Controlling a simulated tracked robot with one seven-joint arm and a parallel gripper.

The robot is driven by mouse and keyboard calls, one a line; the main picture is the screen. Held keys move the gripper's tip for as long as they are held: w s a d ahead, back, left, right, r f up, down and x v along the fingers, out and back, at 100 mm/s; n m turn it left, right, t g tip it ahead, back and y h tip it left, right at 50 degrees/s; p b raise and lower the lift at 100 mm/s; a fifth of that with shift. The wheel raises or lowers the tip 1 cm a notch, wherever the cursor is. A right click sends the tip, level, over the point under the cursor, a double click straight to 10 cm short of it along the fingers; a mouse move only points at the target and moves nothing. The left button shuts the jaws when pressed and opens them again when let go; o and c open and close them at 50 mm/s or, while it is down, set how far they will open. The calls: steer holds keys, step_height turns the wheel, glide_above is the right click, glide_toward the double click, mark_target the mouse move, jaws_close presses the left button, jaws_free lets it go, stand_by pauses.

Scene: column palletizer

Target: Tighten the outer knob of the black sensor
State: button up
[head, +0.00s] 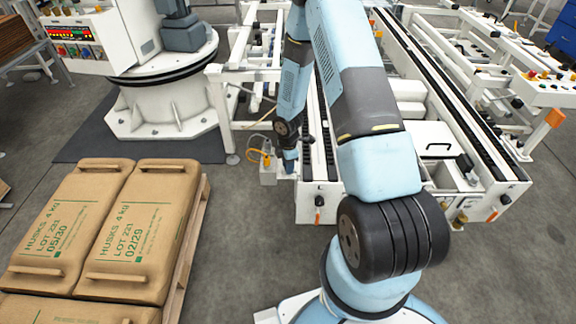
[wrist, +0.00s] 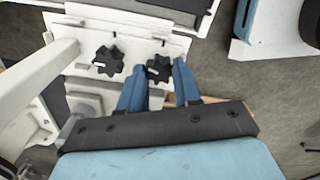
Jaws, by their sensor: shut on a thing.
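Two black star-shaped knobs sit side by side on a white plate (wrist: 140,42) in the wrist view. The left knob (wrist: 108,60) stands free, and the right knob (wrist: 159,68) is between the tips of my gripper's blue fingers (wrist: 160,76). My gripper is shut on this right knob, with one finger on each side. In the head view my gripper (head: 290,164) reaches down to the near left end of the conveyor, where my arm hides the knobs. I cannot make out the black sensor's body in either view.
Brown sacks (head: 140,225) lie on a pallet at the lower left. A white robot pedestal (head: 165,105) stands behind them. Grey floor lies between.

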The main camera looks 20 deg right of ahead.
steer(key=m, duration=0.3)
steer(key=shift+m, duration=0.4)
steer(key=m, duration=0.3)
steer(key=shift+m, duration=0.3)
steer(key=m, duration=0.6)
steer(key=shift+w+d+m, duration=0.1)
steer(key=shift+m, duration=0.2)
steer(key=o, duration=1.1)
steer(key=shift+c, duration=0.2)
steer(key=shift+r, duration=0.1)
step_height(320, 180, up, 14)
steer(key=shift+f, duration=0.25)
